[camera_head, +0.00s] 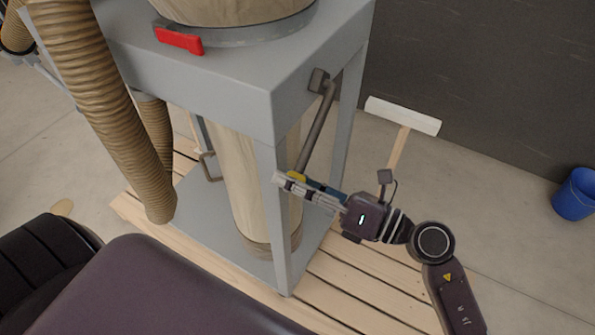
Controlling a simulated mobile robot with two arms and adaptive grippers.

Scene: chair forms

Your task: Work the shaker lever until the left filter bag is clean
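The shaker lever (317,128) is a grey-brown bar that hangs slanting from a bracket on the right side of the grey dust collector frame (215,75). A beige bag (235,8) with a grey band and red clasp sits on top, mostly cut off. Another pale bag (252,185) hangs below. My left gripper is out of view.
A ribbed tan hose (105,95) runs down the left side of the frame. The machine stands on a slatted wooden pallet (350,285). A white-headed broom (403,115) stands behind my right gripper. A blue bucket (574,195) is at the far right, with clear floor before it.

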